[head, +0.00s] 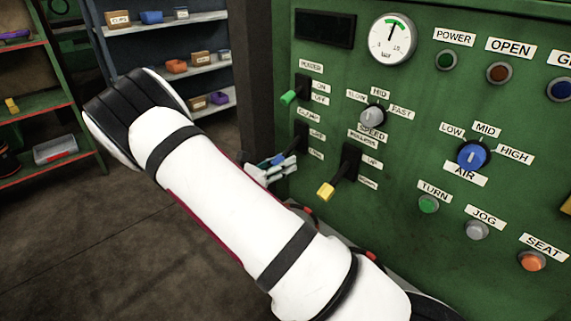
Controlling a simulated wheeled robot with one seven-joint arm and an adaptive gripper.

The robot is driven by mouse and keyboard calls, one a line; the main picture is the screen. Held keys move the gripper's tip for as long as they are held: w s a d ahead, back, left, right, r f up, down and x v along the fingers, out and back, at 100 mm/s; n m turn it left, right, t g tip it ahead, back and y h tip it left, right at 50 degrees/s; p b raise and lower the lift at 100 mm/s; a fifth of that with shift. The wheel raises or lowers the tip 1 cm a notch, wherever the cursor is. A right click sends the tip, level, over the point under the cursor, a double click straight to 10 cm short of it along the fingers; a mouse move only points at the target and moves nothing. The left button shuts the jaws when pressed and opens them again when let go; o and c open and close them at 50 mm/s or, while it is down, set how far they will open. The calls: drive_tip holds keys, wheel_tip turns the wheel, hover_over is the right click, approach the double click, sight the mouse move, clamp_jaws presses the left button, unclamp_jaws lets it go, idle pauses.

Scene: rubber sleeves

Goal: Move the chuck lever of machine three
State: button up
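A green control panel (400,200) fills the right side of the head view. A lever with a blue handle (279,159) sticks out from its left part, below a lever with a green handle (288,98). The small label above the blue-handled lever is too blurred to read surely, so I cannot confirm it is the chuck lever. My gripper (276,170) is at the blue handle, its pale fingers overlapping it in the picture. Whether the fingers touch or close on it cannot be told. My white arm hides the area below and left.
A yellow-handled lever (326,191) stands close to the right of my gripper. Knobs, buttons and a gauge (392,39) are further right. Shelves with small bins (176,66) stand at the back left. The floor (60,240) at left is clear.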

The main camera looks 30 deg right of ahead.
drive_tip(key=shift+w+d, duration=0.1)
drive_tip(key=shift+d, duration=0.65)
clamp_jaws()
